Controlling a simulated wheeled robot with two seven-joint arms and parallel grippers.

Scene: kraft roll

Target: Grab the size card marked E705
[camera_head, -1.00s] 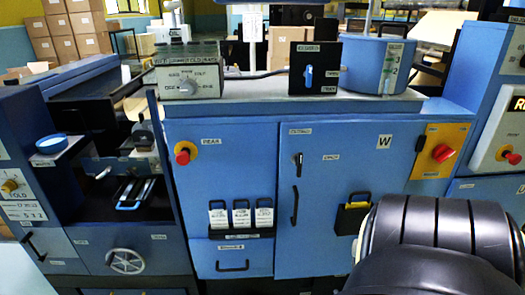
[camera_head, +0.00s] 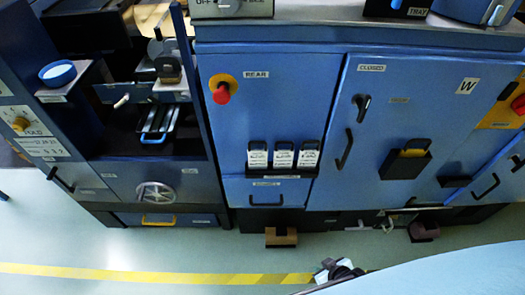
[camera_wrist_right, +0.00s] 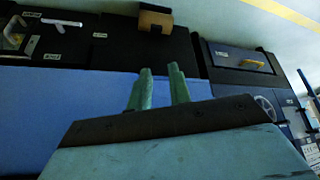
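Three white size cards with black tops stand side by side in a holder (camera_head: 274,177) on the blue cabinet front: a left card (camera_head: 257,158), a middle card (camera_head: 283,158) and a right card (camera_head: 309,158). Their print is too small to read, so I cannot tell which is E705. My right gripper (camera_head: 335,270) is low at the bottom of the head view, below and apart from the cards. In the right wrist view its two greenish fingers (camera_wrist_right: 159,88) stand apart with nothing between them. No cards are recognisable there. My left gripper is not in view.
A black pocket with a yellow item (camera_head: 408,160) is on the cabinet door (camera_head: 375,100) right of the cards. A red button (camera_head: 221,93) is above left. A drawer handle (camera_head: 265,201) is below the holder.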

